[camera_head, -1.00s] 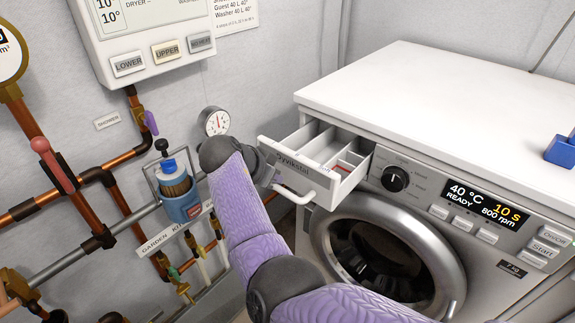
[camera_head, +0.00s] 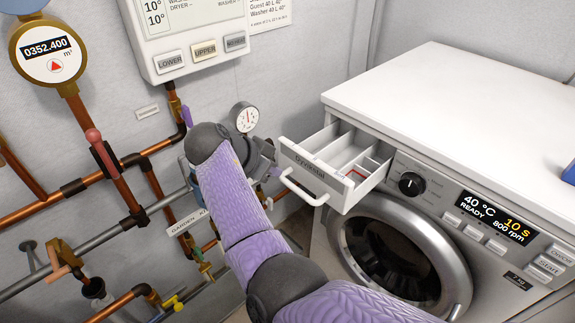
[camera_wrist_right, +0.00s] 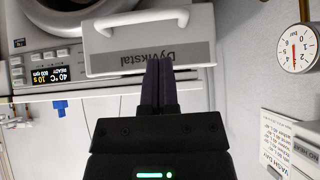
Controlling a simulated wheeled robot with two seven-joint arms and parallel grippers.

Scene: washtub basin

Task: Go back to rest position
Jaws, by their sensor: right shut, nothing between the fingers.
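My right gripper (camera_head: 268,160) is beside the left end of the open detergent drawer (camera_head: 312,172), mostly hidden behind my own forearm in the head view. In the right wrist view my right gripper (camera_wrist_right: 160,62) shows its two dark fingers closed together with nothing between them. They point at the drawer front (camera_wrist_right: 150,58), which appears upside down there with its white handle (camera_wrist_right: 140,18). The fingers overlap the drawer front in that picture; whether they touch it I cannot tell. My left gripper is not in view.
The washing machine (camera_head: 460,100) stands at the right with its drawer pulled out. Copper pipes (camera_head: 105,175), a round gauge (camera_head: 245,117), a water meter (camera_head: 47,50) and a control panel (camera_head: 190,25) line the wall at the left.

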